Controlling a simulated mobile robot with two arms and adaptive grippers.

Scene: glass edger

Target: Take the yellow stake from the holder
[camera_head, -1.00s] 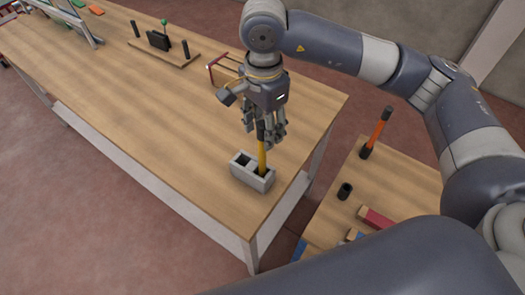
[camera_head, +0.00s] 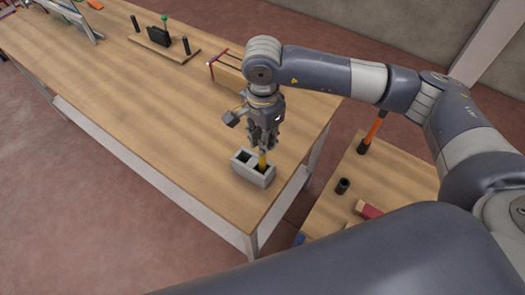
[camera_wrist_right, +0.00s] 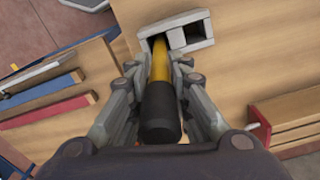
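The yellow stake (camera_head: 263,161), with a black end, stands upright in one opening of the grey two-hole block holder (camera_head: 250,175) near the table's right corner. Its black end is hidden by my fingers in the head view. My right gripper (camera_head: 262,146) is above the holder, pointing down. In the right wrist view the yellow stake (camera_wrist_right: 160,78) and its black end lie between the fingers of my right gripper (camera_wrist_right: 160,68). The other opening of the holder (camera_wrist_right: 202,42) looks empty. My left gripper is not in view.
A red-framed wooden rack (camera_head: 232,78) stands behind my right gripper. A board with black pegs (camera_head: 165,45) is farther back. A lower table on the right bears an orange rod (camera_head: 375,128), a black cylinder (camera_head: 342,186) and a red block (camera_head: 370,210). The wooden table's middle is clear.

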